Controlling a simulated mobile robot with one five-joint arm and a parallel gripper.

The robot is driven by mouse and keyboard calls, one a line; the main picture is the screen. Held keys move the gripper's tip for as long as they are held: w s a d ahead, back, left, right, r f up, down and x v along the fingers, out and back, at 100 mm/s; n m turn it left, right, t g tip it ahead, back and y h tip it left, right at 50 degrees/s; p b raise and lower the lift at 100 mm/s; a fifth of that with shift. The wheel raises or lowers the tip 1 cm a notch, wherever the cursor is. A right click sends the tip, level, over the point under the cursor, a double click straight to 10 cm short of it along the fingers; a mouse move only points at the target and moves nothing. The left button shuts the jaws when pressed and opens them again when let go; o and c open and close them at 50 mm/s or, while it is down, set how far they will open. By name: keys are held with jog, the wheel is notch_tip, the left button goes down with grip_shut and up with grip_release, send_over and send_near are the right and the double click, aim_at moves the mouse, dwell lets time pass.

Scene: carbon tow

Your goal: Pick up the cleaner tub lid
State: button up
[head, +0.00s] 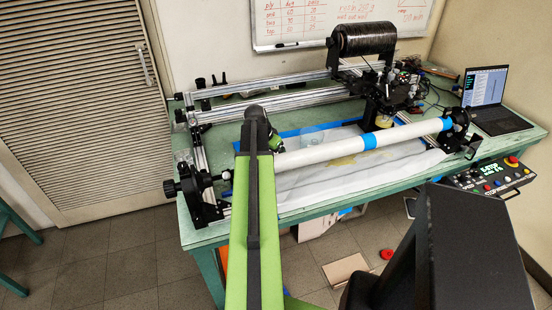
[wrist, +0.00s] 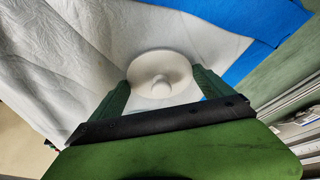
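The cleaner tub lid, a white round disc with a raised knob (wrist: 161,76), lies on pale sheeting in the wrist view. My gripper (wrist: 160,77) is open, with one dark green finger on the left of the lid and one on the right. The finger tips reach close to the lid's edges; I cannot tell whether they touch it. In the head view my green arm reaches over the table, and I cannot make out the lid there.
The green table (head: 195,238) carries a winding frame with a long white tube (head: 325,152) banded in blue. A black spool (head: 362,39) stands behind it. A laptop (head: 487,95) and control box (head: 488,178) are at right. Blue sheeting (wrist: 245,55) borders the pale sheet.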

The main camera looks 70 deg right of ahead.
jog(key=c, duration=0.3)
jog(key=r+p, duration=0.5)
jog(key=shift+s+r, duration=0.25)
jog(key=shift+s, duration=0.1)
jog(key=s+d+r+p, duration=0.1)
jog(key=s+r+p, duration=0.4)
jog(key=s, duration=0.6)
jog(key=shift+d+r+p, duration=0.25)
jog(key=shift+d+p, duration=0.1)
jog(key=shift+p, duration=0.15)
